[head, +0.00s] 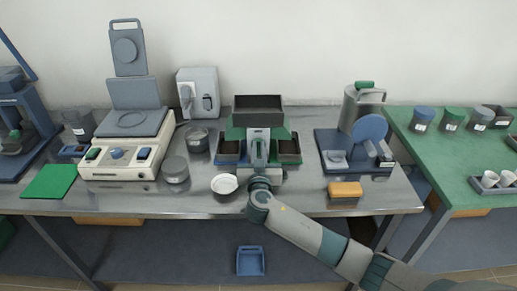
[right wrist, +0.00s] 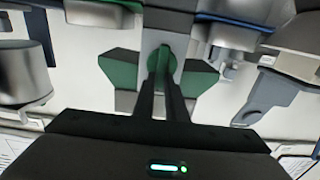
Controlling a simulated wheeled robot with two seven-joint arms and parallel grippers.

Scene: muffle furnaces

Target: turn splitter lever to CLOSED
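The splitter stands in the middle of the steel bench, with a dark hopper (head: 258,108) on top, a green body (head: 236,131) and a grey front. My right gripper (head: 262,178) is in front of it and hides much of the lower front. In the right wrist view, the two dark fingers (right wrist: 163,85) are close together and point at the round green hub on the splitter's front. A narrow dark-green lever (right wrist: 164,53) shows between their tips, and they appear shut on it. Its setting cannot be read. My left gripper is out of view.
Dark-filled bins (head: 289,148) flank the splitter's front. A white bowl (head: 224,184) and a lidded grey tin (head: 175,170) stand to the left. A blue-based device (head: 338,158) and an orange block (head: 345,190) are to the right. A blue dustpan-like tray (head: 250,261) lies below the bench.

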